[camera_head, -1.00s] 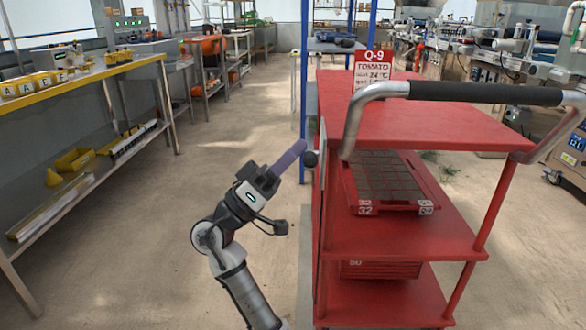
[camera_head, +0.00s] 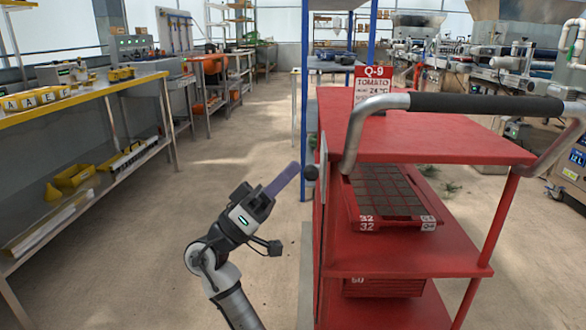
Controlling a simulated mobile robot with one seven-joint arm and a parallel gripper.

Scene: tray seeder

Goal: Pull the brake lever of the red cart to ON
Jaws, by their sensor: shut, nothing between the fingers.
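The red cart (camera_head: 430,143) stands at the right with a grey push handle with a black grip (camera_head: 485,103). A round black knob (camera_head: 310,173) sticks out at the cart's left side, beside a thin upright grey plate (camera_head: 321,205). It looks like the end of the brake lever; the lever's shaft and any ON marking cannot be made out. My gripper (camera_head: 291,171) is shut and empty, its purple fingers pointing up and right. The fingertips are just left of the knob and slightly above it in the picture; they appear apart from it.
Seedling trays (camera_head: 385,195) lie on the cart's shelves, and a Q-9 tomato sign (camera_head: 372,84) stands on top. A blue post (camera_head: 304,60) rises behind the knob. A long workbench (camera_head: 75,105) lines the left. The floor between bench and cart is clear.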

